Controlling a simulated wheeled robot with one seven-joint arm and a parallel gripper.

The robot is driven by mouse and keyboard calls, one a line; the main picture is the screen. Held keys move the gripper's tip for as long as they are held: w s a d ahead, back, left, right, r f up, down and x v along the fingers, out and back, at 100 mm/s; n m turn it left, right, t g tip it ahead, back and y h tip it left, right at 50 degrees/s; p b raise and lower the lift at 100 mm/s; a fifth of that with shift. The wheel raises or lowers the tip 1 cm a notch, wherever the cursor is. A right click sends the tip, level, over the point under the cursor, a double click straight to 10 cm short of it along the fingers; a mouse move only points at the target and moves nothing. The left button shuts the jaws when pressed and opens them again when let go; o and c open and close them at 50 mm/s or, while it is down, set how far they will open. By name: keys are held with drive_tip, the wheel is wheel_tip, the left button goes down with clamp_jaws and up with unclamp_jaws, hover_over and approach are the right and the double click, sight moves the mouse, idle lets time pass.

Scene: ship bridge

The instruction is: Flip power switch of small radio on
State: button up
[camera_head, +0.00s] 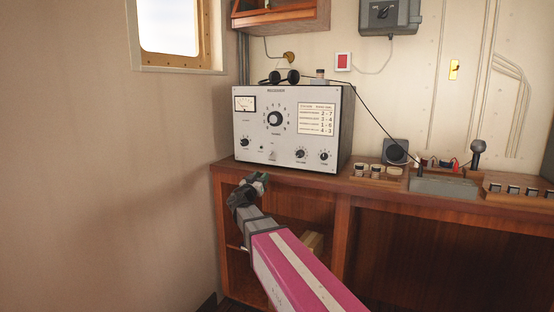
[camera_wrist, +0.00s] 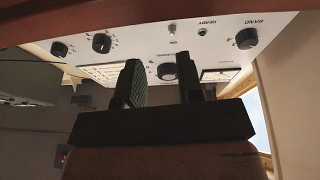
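The small radio (camera_head: 290,125) is a light grey box marked as a receiver, standing on the wooden counter. Its front has a meter, a large middle dial, several black knobs and a printed card. A small power switch (camera_head: 273,155) sits low on the panel, between the small light and the knobs. In the wrist view, the radio's panel appears upside down, with the small switch (camera_wrist: 172,28) near the top. My gripper (camera_head: 252,184) is in front of and below the panel's lower left, apart from the switch. Its two fingers (camera_wrist: 158,65) are spread with nothing held between them.
The wooden counter (camera_head: 440,204) runs right, with open shelf space below. Headphones (camera_head: 284,77) lie on the radio, and their cord runs right. Small jars (camera_head: 377,171), a grey tray (camera_head: 443,188) and a microphone (camera_head: 477,150) stand to the right. A wall is close on the left.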

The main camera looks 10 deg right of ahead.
sight(270, 155)
drive_tip(key=shift+t, duration=0.7)
drive_tip(key=x, duration=0.3)
drive_tip(key=a+r+x, duration=0.1)
drive_tip(key=x, duration=0.7)
drive_tip(key=shift+w+r, duration=0.2)
drive_tip(key=shift+r, duration=0.15)
drive_tip(key=shift+a, duration=0.1)
clamp_jaws()
